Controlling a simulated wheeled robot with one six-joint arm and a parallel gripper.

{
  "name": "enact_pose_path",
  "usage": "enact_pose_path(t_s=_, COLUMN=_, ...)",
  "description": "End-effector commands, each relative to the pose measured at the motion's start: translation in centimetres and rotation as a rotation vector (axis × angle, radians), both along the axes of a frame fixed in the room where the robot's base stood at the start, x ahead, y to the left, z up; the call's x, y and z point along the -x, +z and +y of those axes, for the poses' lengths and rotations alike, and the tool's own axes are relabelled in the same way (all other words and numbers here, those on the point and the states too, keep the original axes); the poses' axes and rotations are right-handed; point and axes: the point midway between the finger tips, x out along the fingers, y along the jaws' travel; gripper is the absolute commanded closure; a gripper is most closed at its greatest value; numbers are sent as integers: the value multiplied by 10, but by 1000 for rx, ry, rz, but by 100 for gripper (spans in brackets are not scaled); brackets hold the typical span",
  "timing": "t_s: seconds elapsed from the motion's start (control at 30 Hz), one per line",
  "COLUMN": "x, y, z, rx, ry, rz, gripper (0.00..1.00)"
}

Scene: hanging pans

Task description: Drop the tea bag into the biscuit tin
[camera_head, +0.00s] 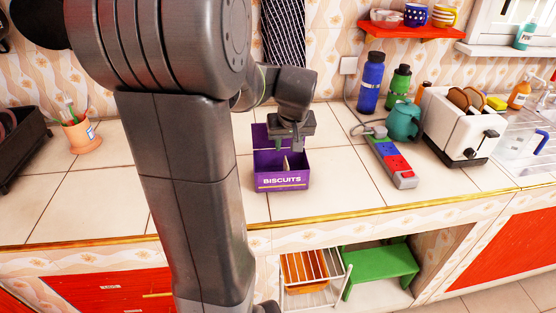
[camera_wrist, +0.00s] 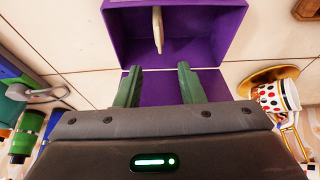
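The biscuit tin (camera_head: 282,181) is a purple open box marked BISCUITS on the counter, with its lid raised at the back. In the wrist view the tin (camera_wrist: 222,42) is at the top centre. A pale, thin, flat thing (camera_wrist: 157,30) stands edge-on inside it; it looks like the tea bag, but I cannot be sure. It also shows inside the tin in the head view (camera_head: 287,164). My gripper (camera_wrist: 157,80) has its two green fingers spread with nothing between them. It is above the back of the tin, over the lid, clear of the pale thing.
A power strip (camera_head: 392,163), teal teapot (camera_head: 403,121) and white toaster (camera_head: 462,128) stand to the right. The counter in front of the tin is narrow but clear.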

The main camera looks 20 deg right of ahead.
Motion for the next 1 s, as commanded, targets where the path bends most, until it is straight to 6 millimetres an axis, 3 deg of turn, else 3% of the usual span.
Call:
enact_pose_path(t_s=0.3, x=27, y=69, z=6, rx=3, ry=-1, rz=-4, gripper=65)
enact_pose_path(t_s=0.5, x=39, y=97, z=9, rx=1, ry=0, rz=-2, gripper=65)
enact_pose_path(t_s=0.7, x=43, y=107, z=10, rx=0, ry=0, rz=1, gripper=65)
enact_pose_path(t_s=1.0, x=42, y=104, z=10, rx=-1, ry=0, rz=2, gripper=65)
